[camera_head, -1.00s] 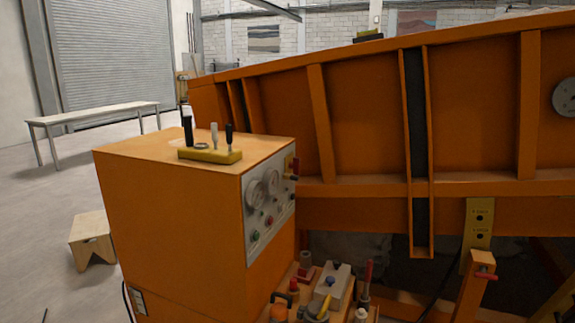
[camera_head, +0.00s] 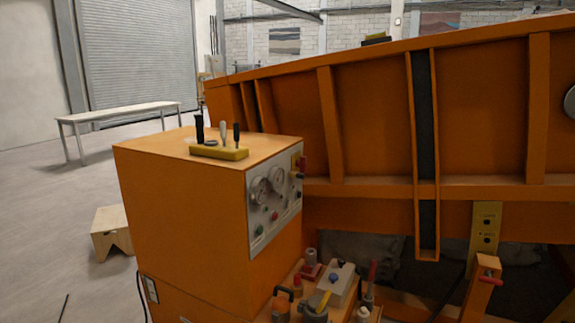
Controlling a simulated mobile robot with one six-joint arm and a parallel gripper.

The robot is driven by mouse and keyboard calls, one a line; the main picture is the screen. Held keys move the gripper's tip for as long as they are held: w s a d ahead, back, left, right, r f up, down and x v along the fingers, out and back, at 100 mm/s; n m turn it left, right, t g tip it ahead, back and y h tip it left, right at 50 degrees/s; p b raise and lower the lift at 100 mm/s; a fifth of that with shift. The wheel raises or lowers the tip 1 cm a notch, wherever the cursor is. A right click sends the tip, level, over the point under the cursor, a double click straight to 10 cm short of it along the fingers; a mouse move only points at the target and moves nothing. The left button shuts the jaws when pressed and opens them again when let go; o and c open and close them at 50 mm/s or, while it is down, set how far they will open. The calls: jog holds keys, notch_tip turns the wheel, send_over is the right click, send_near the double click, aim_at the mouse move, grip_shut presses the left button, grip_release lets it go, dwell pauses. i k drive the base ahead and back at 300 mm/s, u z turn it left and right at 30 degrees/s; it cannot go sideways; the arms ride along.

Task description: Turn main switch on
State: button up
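An orange control cabinet (camera_head: 185,215) stands left of centre. A pale control panel (camera_head: 274,205) on its right-hand face carries two round gauges (camera_head: 268,184) and several small coloured buttons or lamps. A red handle (camera_head: 302,162) with a yellow part sits at the panel's upper right edge; I cannot tell for sure whether this is the main switch, nor its position. My gripper is not in view.
The large orange sandbed (camera_head: 380,120) fills the right side. A yellow tool holder (camera_head: 219,152) with tools stands on the cabinet. Pumps and fittings (camera_head: 330,285) crowd the low ledge right of it. A wooden stool (camera_head: 112,233) and white bench (camera_head: 120,113) stand left on open floor.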

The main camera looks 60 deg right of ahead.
aim_at(302, 164)
jog(key=u, duration=0.45)
jog(key=k, duration=1.75)
jog(key=z, duration=0.95)
jog(key=i, duration=0.85)
jog(key=u, duration=0.1)
